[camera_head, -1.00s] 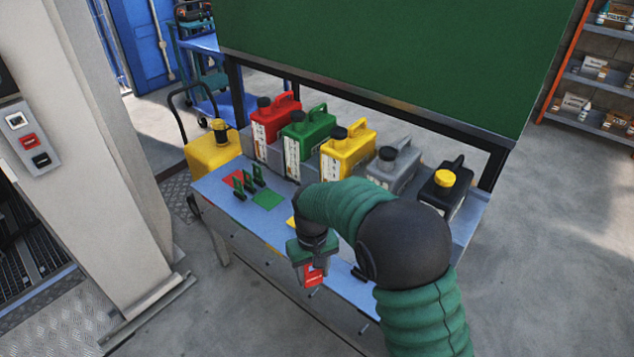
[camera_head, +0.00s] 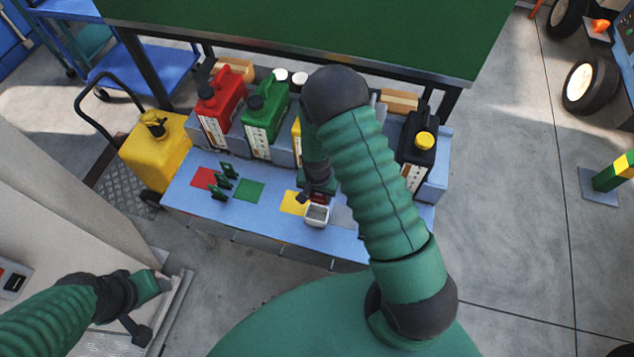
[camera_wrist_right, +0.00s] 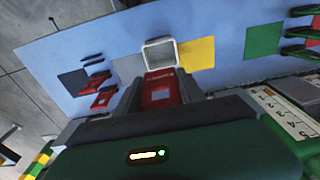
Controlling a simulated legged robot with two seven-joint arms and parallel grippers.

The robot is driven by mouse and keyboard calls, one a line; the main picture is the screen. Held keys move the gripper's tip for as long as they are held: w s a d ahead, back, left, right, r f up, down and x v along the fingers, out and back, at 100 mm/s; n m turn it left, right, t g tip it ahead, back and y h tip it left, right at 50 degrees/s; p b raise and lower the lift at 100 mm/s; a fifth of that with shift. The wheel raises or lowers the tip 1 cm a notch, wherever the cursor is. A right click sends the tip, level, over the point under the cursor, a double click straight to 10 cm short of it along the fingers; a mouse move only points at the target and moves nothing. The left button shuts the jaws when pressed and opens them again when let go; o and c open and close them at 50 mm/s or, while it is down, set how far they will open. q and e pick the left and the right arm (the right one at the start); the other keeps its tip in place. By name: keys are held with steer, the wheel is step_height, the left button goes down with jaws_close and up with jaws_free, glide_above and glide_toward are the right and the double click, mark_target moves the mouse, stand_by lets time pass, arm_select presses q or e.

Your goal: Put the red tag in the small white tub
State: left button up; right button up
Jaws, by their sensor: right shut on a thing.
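The small white tub (camera_head: 317,214) stands on the blue bench at the front edge of the yellow mat; it also shows in the right wrist view (camera_wrist_right: 160,53), its opening clear. My right gripper (camera_head: 319,193) is just behind the tub in the head view, shut on a red tag (camera_wrist_right: 162,88). In the wrist view the tag's far end reaches the tub's near rim; I cannot tell its height above it. My left gripper (camera_head: 148,300) is at the lower left, away from the bench, and its jaws are unclear.
More red tags (camera_wrist_right: 103,99) stand beside the black mat (camera_wrist_right: 73,83). Red (camera_head: 219,108), green (camera_head: 264,119) and black (camera_head: 417,150) cans line the back. My right arm hides some.

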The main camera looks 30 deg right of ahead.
mark_target(316, 202)
steer(key=shift+f, duration=0.35)
steer(key=shift+f+b, duration=0.25)
steer(key=shift+b, duration=0.25)
steer(key=shift+w+a+f+b, duration=0.1)
steer(key=shift+a+f+b, duration=0.1)
steer(key=shift+f+b, duration=0.3)
steer(key=shift+w+a+f+b, duration=0.1)
steer(key=shift+a+f+b, duration=0.1)
steer(key=shift+f+b, duration=0.25)
steer(key=shift+d+f+b, duration=0.1)
steer(key=shift+f+b, duration=2)
steer(key=shift+f, duration=0.8)
steer(key=o, duration=1.4)
